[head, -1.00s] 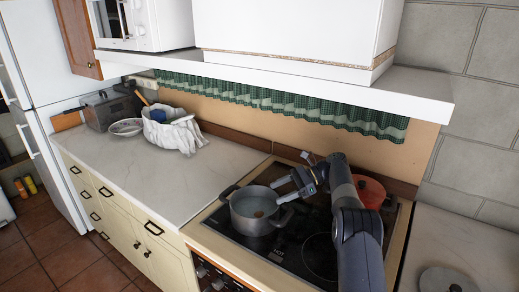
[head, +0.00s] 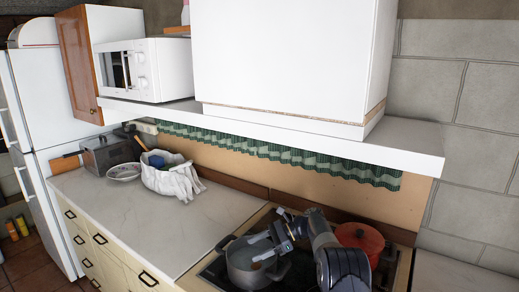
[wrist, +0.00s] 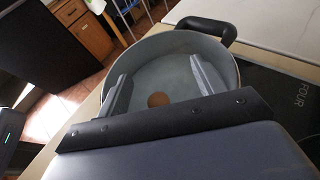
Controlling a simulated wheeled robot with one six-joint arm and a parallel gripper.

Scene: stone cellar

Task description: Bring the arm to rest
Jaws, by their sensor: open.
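My gripper (head: 272,248) is open, with its two fingers apart over the grey pot on the stove. In the wrist view my gripper (wrist: 156,90) shows both fingers spread in front of the pot's inside. The grey pot (head: 240,272) stands on the black hob, and in the wrist view its rim and dark handle (wrist: 207,29) show. A small round brown thing (wrist: 158,99) lies in the pot, between the fingers in the picture and not held. My arm reaches in from the lower right of the head view.
A red pot (head: 360,237) stands behind my arm on the hob. A white shelf (head: 270,125) with a microwave (head: 160,70) overhangs the counter. A white cloth bag (head: 172,181) and a strainer (head: 124,171) lie at the far left. The middle counter (head: 200,220) is clear.

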